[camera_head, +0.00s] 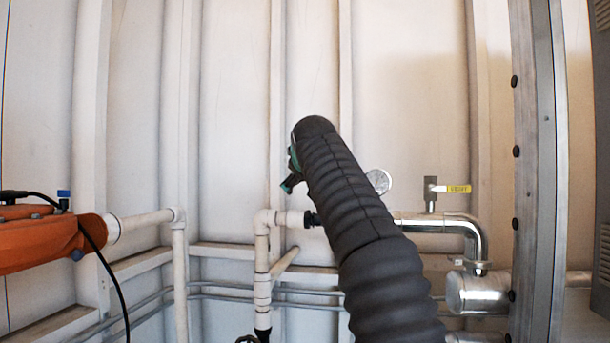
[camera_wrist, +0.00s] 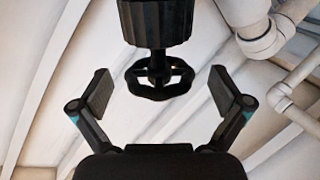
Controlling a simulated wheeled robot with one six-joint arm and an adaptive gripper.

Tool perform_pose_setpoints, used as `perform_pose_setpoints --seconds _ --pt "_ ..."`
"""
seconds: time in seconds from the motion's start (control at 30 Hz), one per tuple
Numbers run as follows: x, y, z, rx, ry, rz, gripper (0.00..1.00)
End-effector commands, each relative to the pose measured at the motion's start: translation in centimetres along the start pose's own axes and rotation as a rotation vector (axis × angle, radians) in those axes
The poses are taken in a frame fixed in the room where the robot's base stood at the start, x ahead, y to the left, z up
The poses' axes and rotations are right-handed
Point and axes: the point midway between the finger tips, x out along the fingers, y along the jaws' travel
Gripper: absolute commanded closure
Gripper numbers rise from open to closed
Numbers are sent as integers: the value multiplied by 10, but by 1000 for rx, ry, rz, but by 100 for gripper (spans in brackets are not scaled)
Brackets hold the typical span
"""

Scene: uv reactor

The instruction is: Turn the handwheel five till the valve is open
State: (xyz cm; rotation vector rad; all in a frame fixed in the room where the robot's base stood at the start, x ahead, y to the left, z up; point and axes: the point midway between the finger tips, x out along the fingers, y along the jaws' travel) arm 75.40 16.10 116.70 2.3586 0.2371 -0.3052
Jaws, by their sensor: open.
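A black handwheel (camera_wrist: 160,82) with a spoked rim shows in the middle of the wrist view, below a black ribbed cylinder (camera_wrist: 155,22) on the same axis. My gripper (camera_wrist: 162,92) is open, with one finger on each side of the wheel in the picture and a clear gap on both sides. I cannot tell whether the wheel lies between the fingers in depth or beyond them. In the head view, my dark ribbed arm covers the middle, and only a small part of my gripper (camera_head: 291,182) shows at its far end. I cannot identify this handwheel there.
Pale pipes (camera_head: 262,250) run along the ribbed wall. An orange body (camera_head: 45,238) with a black cable stands at the left. A gauge (camera_head: 379,181), a yellow-handled valve (camera_head: 458,189) and a shiny metal pipe (camera_head: 470,232) are right of my arm. A metal post (camera_head: 538,170) stands farther right.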

Motion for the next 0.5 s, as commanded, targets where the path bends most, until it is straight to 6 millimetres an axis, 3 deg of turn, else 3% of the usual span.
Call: perform_pose_setpoints --seconds 0.23,0.5 --pt "-13 2 0 1 -1 2 0" --pt "-52 2 0 1 1 2 0"
